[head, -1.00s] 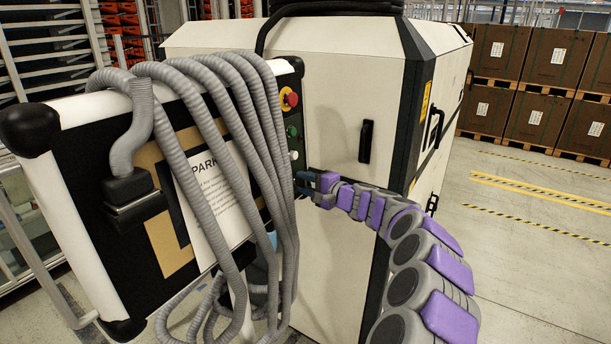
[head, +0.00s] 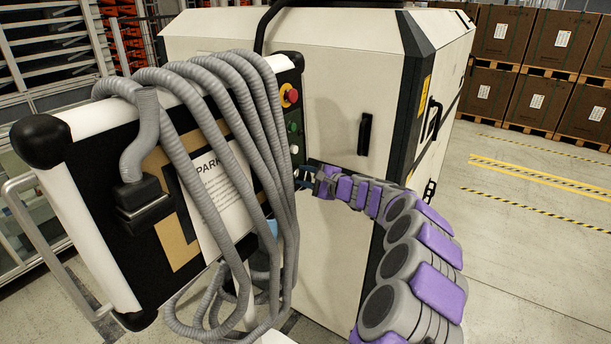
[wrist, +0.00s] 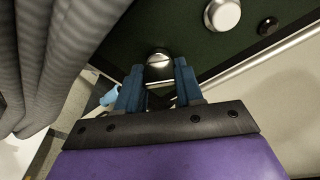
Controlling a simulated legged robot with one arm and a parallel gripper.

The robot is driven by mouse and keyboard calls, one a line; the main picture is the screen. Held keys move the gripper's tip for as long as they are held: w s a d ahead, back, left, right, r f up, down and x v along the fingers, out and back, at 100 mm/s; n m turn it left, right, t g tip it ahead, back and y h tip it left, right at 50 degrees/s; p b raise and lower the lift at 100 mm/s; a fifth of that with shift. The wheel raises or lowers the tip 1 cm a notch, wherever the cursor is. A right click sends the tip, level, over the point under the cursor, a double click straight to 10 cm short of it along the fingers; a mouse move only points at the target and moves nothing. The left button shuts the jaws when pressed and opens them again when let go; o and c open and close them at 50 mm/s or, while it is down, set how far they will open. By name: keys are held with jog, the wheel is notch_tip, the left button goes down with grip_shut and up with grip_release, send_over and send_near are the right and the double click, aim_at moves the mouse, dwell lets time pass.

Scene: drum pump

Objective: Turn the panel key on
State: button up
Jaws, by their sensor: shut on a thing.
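The panel key (wrist: 159,60) is a silver round piece with a slot, on the dark green side face of the control panel in the wrist view. My gripper (wrist: 158,80) has its two blue fingers on either side of it, shut on it; the exact contact is hard to see. In the head view my gripper (head: 304,178) is at the right side of the control panel (head: 88,215), below the white knob (head: 294,149). The key is not distinguishable there. Its turn angle is unclear.
A red button (head: 291,95) on a yellow base and a green button (head: 292,127) sit above. Grey hoses (head: 255,130) drape over the panel near my gripper. A white cabinet (head: 335,75) with a black handle (head: 365,134) stands behind. Floor at right is clear.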

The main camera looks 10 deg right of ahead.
jog(key=shift+f, duration=0.2)
jog(key=o, duration=1)
jog(key=shift+w, duration=0.1)
jog(key=shift+o, duration=0.2)
jog(key=shift+r, duration=0.15)
jog(key=v, duration=1.7)
jog(key=shift+s+d+b, duration=0.2)
jog(key=shift+b, duration=0.2)
jog(key=shift+a, duration=0.1)
